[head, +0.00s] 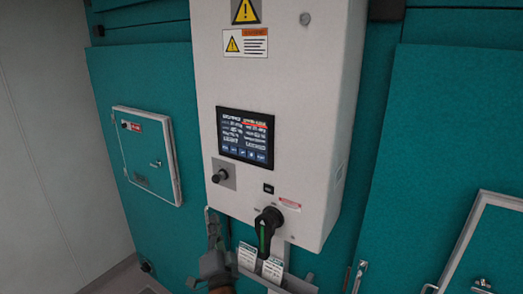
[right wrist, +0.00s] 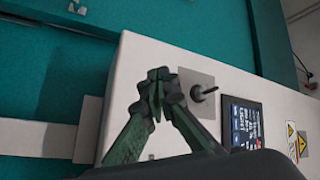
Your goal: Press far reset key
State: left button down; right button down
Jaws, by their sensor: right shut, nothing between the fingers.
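A white control cabinet (head: 290,90) carries a dark screen (head: 245,136) with a row of small blue keys along its bottom. Below the screen's left end, a black knob or key (head: 221,176) stands out from a grey square plate; it also shows in the right wrist view (right wrist: 204,93). No label reading reset is legible. My right gripper (head: 212,222) is shut and empty at the cabinet's lower left edge, below the plate. In the right wrist view its fingertips (right wrist: 157,76) appear beside the grey plate, apart from the knob. My left gripper is not in view.
Teal panels (head: 430,150) surround the cabinet.

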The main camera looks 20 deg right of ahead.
aim_at(261, 157)
jog(key=s+d+r+m+t+h+p, duration=0.1)
jog(key=s+r+m, duration=0.3)
jog(key=r, duration=0.6)
jog(key=s+d+r+m+t+h+p, duration=0.1)
jog(key=s+r+m+h, duration=0.3)
jog(key=s+r, duration=0.4)
notch_tip(261, 157, up, 3)
jog(key=shift+s+d+r+t+p, duration=0.1)
jog(key=shift+s+d+t+p, duration=0.3)
jog(key=shift+d, duration=0.25)
jog(key=shift+w+d, duration=0.1)
jog(key=shift+w, duration=0.05)
jog(key=w+d, duration=0.1)
jog(key=d, duration=0.1)
jog(key=w+d+p, duration=0.1)
jog(key=w+d, duration=0.1)
jog(key=w+d+p, duration=0.1)
jog(key=w+d, duration=0.1)
jog(key=shift+w+d, duration=0.15)
jog(key=shift+d, duration=0.25)
